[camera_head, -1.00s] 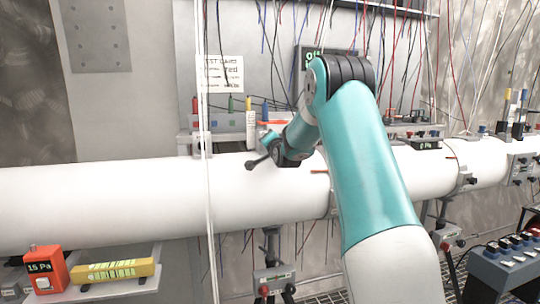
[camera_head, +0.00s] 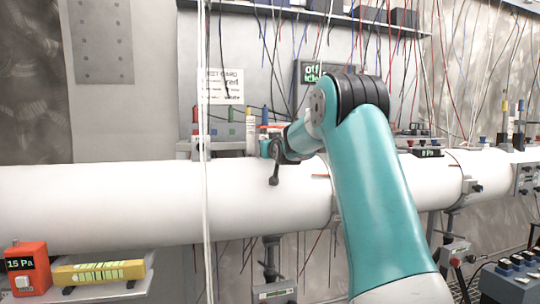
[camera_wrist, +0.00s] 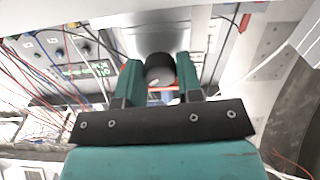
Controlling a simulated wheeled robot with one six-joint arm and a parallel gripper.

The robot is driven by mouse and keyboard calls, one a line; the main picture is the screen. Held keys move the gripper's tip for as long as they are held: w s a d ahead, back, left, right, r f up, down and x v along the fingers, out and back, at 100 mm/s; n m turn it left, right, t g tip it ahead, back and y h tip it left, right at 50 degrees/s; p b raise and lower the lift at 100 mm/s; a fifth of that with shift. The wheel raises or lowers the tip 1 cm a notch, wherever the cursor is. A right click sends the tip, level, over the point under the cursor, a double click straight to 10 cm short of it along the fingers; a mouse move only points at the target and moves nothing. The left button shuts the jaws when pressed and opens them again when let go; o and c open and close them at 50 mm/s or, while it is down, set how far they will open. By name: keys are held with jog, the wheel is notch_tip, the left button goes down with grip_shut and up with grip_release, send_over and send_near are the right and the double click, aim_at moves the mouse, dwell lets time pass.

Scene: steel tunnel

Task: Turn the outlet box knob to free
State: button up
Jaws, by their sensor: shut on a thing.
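In the wrist view my gripper (camera_wrist: 159,75) has its two teal fingers on either side of a round black knob (camera_wrist: 159,68), shut on it. The knob has a light mark on its lower edge, and its face is partly shaded. It sits in front of a pale grey surface, seemingly the outlet box (camera_wrist: 158,32).
A card (camera_head: 220,87) and a dark display (camera_head: 318,72) are on the wall behind. Many wires hang from above. A white vertical line (camera_head: 204,180) stands left of my wrist. An orange 15 Pa meter (camera_head: 27,268) is at lower left.

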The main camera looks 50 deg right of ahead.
jog(key=n+b, duration=0.3)
jog(key=n, duration=0.2)
jog(key=shift+f+n, duration=0.15)
jog(key=shift+n, duration=0.15)
jog(key=n+b, duration=0.2)
jog(key=n, duration=0.2)
jog(key=shift+n, duration=0.3)
jog(key=o, duration=0.9)
jog(key=shift+b, duration=0.3)
jog(key=b+v, duration=0.2)
jog(key=v, duration=1.5)
jog(key=shift+s+a, duration=0.15)
